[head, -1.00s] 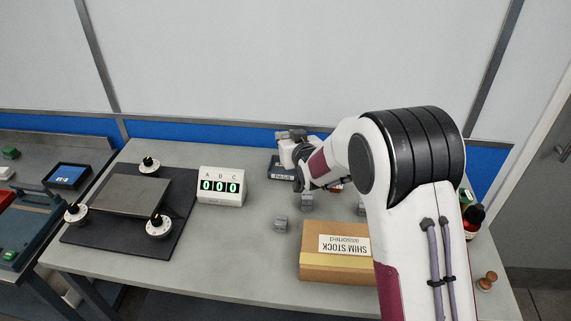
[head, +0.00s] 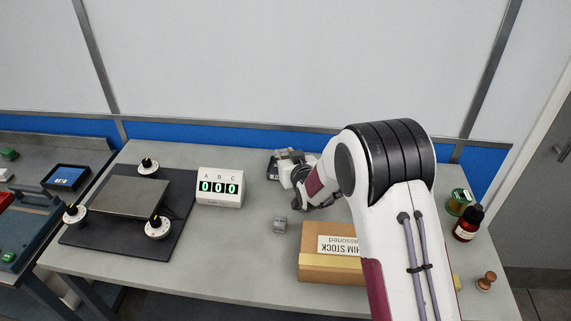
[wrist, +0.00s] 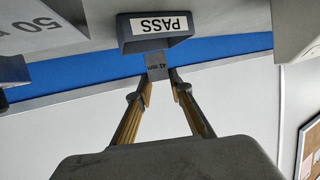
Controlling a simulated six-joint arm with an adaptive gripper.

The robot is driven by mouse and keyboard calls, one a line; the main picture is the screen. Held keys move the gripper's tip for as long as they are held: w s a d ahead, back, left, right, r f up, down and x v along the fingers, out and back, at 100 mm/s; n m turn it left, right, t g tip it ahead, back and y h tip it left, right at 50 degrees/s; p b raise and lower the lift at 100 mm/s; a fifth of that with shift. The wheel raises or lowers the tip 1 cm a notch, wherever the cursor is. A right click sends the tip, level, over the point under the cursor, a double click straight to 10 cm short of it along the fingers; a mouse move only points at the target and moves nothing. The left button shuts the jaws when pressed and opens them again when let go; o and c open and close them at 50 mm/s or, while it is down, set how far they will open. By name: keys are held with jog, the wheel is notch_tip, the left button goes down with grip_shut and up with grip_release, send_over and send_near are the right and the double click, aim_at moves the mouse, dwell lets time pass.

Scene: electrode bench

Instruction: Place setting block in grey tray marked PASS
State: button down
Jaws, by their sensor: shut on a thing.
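My gripper (wrist: 163,80) is shut on a small grey setting block (wrist: 156,61), held between the two fingertips. The block has a small dark marking that is too small to read surely. The grey tray (wrist: 127,38), with a white PASS label, shows just beyond the block in the wrist view; whether the two touch I cannot tell. In the head view my gripper (head: 291,155) is at the back of the bench over the tray (head: 271,170), which is mostly hidden. The held block is not distinguishable there.
Another grey block (head: 280,224) stands on the bench in front of the tray. A shim stock box (head: 325,268) is nearer. A display (head: 220,187) reading 000 stands left of the tray.

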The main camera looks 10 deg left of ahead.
jog(key=shift+f, duration=1.65)
jog(key=shift+f, duration=0.15)
jog(key=c, duration=1.8)
grip_release()
jog(key=shift+v, duration=1.45)
jog(key=shift+s+r, duration=0.1)
jog(key=shift+r, duration=3.5)
jog(key=shift+d+r, duration=0.1)
